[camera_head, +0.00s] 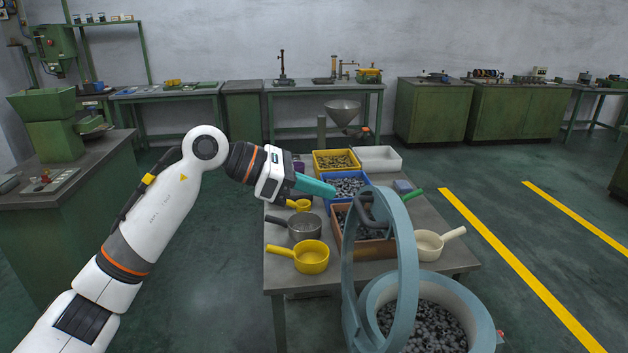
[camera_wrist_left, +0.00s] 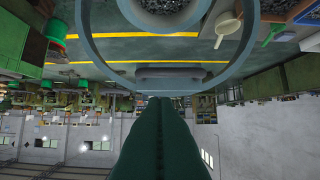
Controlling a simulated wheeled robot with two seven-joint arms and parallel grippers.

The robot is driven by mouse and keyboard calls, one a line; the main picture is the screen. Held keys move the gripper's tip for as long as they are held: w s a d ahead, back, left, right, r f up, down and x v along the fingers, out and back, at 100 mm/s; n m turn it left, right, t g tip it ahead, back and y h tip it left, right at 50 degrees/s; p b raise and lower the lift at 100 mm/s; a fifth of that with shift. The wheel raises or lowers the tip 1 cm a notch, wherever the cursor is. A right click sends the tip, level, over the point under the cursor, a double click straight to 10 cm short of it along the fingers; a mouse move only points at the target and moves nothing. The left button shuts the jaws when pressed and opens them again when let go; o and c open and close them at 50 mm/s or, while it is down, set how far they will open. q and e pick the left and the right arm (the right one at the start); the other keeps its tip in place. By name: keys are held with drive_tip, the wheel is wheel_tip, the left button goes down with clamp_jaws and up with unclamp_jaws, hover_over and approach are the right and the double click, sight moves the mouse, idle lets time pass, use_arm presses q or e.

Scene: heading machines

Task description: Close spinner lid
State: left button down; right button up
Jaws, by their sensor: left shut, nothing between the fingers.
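The spinner is a light blue round drum (camera_head: 484,318) at the bottom right of the head view, with dark metal parts inside. Its ring-shaped lid (camera_head: 408,262) stands open, nearly upright, at the drum's left side. A dark grey handle (camera_head: 378,212) is on the lid; it also shows in the left wrist view, just beyond the fingertips, as a grey bar (camera_wrist_left: 168,72). My left gripper (camera_head: 333,189) has its teal fingers together and empty, pointing right toward the lid near the handle. I cannot tell whether the fingertips touch it. My right gripper is not in view.
A grey table (camera_head: 430,200) behind the spinner holds a yellow bin (camera_head: 335,170), a blue bin, a brown bin (camera_head: 375,250), a white tray (camera_head: 378,159) and several scoops, including a yellow one (camera_head: 311,257) and a cream one (camera_head: 428,246). Open floor with yellow lines lies to the right.

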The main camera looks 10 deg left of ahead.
sight(386, 206)
use_arm(q)
drive_tip(key=p+x, duration=0.1)
drive_tip(key=x, duration=0.2)
drive_tip(key=p+x, duration=0.1)
drive_tip(key=x, duration=0.2)
drive_tip(key=r+p+x, duration=0.1)
drive_tip(key=x, duration=0.2)
drive_tip(key=shift+d+p, duration=0.25)
drive_tip(key=shift+p, duration=0.15)
drive_tip(key=shift+w+d+f, duration=0.1)
drive_tip(key=shift+d, duration=0.2)
